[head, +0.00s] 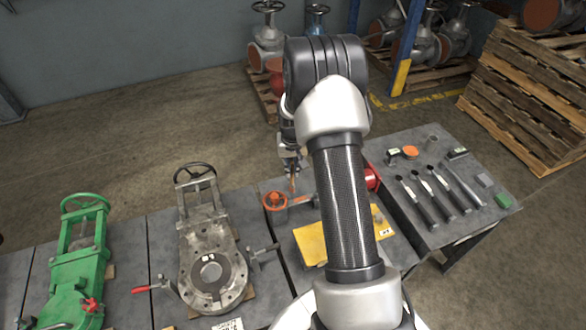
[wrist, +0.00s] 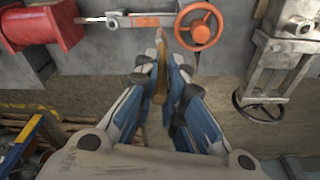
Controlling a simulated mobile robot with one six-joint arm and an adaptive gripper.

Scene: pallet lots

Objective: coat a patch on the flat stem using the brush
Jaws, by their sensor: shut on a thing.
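My gripper (head: 290,165) is shut on the brush, above the bench near the orange handwheel. In the wrist view the brush (wrist: 160,75) is a narrow brown piece between my fingers, pointing toward the bench. Its tip (head: 293,184) shows below the gripper in the head view. The flat stem (wrist: 120,21) is a grey bar running left from the orange handwheel (wrist: 199,26), with an orange-brown section along it. In the head view the stem (head: 300,201) lies right of the handwheel and is partly hidden by my arm. I cannot tell whether the brush touches it.
A grey valve (head: 209,265) with a dark handwheel and a green valve (head: 78,265) stand on the bench to the left. A red part (head: 372,179) and a yellow sheet (head: 310,245) lie near my arm. Several tools (head: 441,187) lie on the right table.

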